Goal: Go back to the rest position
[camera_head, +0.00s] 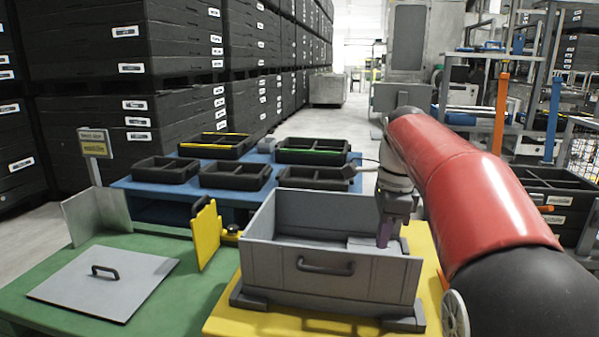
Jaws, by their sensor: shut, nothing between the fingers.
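My red and black arm reaches in from the right of the head view. My gripper (388,236) points down at the right side of a grey open box (330,272) with a dark handle on its front. The fingers are shut and hold nothing. Their tips are at about the height of the box's far right wall; whether they touch it cannot be told. The box stands on a yellow table (262,318). The box's inner right part is partly hidden by its front wall and by my gripper.
A green table (200,290) on the left bears a grey lid (104,280) with a handle. A yellow plate (206,235) stands upright beside the box. Behind, a blue table (140,184) carries several black trays (235,176). Stacked black crates (90,45) line the left.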

